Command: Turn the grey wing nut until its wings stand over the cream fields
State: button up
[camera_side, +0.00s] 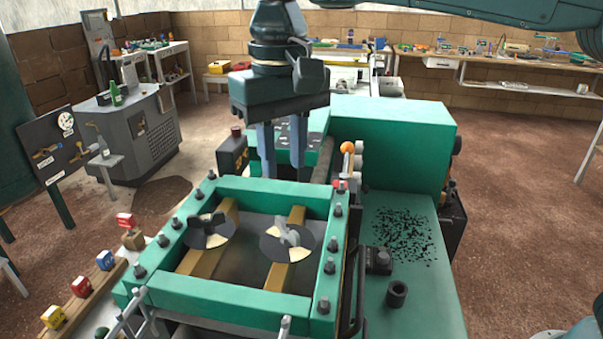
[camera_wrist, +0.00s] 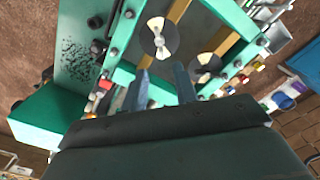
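The grey wing nut (camera_side: 288,235) is the lighter of two nuts and sits on the right disc (camera_side: 306,238) inside a green frame. That disc has dark and cream fields; a cream field (camera_side: 299,254) shows at its front. The nut also shows in the wrist view (camera_wrist: 159,40), with cream on opposite sides of it. Its wings are small, and I cannot tell their exact angle to the cream fields. My gripper (camera_side: 283,172) points down near the frame's far rail, behind and above the nut. Its two fingers are apart and empty, as the wrist view also shows (camera_wrist: 161,70).
A darker wing nut (camera_side: 207,229) stands on the left disc. The green frame (camera_side: 230,296) has upright bolts around its rim. A large green block (camera_side: 400,140) rises behind at the right. An orange-topped knob (camera_side: 347,147) stands close right of my gripper.

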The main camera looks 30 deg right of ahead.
jog(key=shift+r, duration=1.3)
jog(key=shift+d, duration=0.1)
jog(key=s+d+r+t, duration=0.1)
jog(key=s+d, duration=0.3)
jog(key=d, duration=0.4)
jog(key=s+d+t, duration=0.1)
jog(key=s+d, duration=0.3)
jog(key=d, duration=0.5)
jog(key=s+d+f+t, duration=0.3)
jog(key=s+d+f, duration=0.7)
jog(key=s, duration=0.3)
jog(key=shift+s+f+t, duration=0.15)
jog(key=shift+s+t, duration=0.15)
jog(key=shift+s, duration=0.05)
